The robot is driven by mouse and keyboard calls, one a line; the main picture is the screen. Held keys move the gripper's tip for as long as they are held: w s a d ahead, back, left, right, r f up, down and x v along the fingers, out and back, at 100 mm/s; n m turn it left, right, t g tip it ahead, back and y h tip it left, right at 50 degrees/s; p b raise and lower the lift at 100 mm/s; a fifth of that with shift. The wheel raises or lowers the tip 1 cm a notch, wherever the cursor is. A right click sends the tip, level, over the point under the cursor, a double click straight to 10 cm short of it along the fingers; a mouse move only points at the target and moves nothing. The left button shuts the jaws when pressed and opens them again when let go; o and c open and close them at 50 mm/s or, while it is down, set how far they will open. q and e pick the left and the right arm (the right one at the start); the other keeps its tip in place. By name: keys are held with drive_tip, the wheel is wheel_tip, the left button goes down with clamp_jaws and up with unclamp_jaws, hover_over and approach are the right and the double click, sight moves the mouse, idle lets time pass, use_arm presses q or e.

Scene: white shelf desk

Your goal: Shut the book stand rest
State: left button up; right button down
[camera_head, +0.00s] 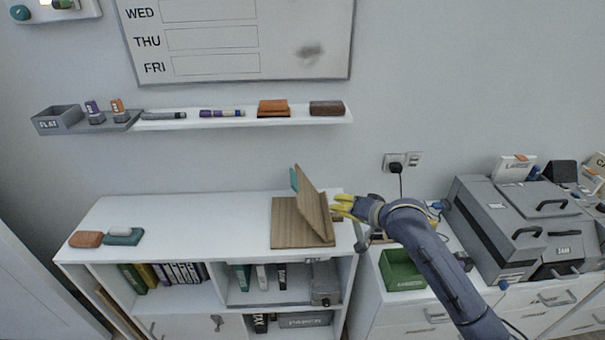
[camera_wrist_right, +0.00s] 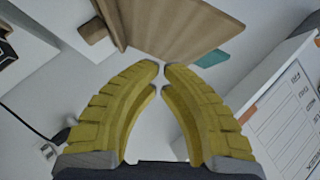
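The wooden book stand (camera_head: 290,229) sits on the right end of the white shelf desk top. Its rest (camera_head: 311,199) is a wooden panel standing up from the base, tilted, with a teal piece (camera_head: 294,180) behind it. My right gripper (camera_head: 335,207) has yellow fingers close to the right side of the rest. In the right wrist view the rest (camera_wrist_right: 180,30) is just ahead of the fingertips (camera_wrist_right: 161,68). The tips are close together with a narrow gap and nothing between them. I cannot tell whether they touch the rest. My left gripper is not in view.
An orange-brown block (camera_head: 86,239) and a teal eraser (camera_head: 123,237) lie at the desk's left end. The top between them and the stand is clear. A wall shelf (camera_head: 240,121) is above. A green box (camera_head: 402,270) and grey machines (camera_head: 520,225) stand to the right.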

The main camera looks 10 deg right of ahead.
drive_tip(key=w+r+m+y, duration=0.2)
drive_tip(key=w+r, duration=0.1)
drive_tip(key=r, duration=0.7)
approach(294, 172)
drive_tip(key=w+a, duration=0.1)
drive_tip(key=w, duration=0.3)
drive_tip(key=shift+w+a+f, duration=0.15)
drive_tip(key=shift+a+f, duration=0.8)
drive_tip(key=shift+a, duration=0.2)
drive_tip(key=shift+a, duration=0.1)
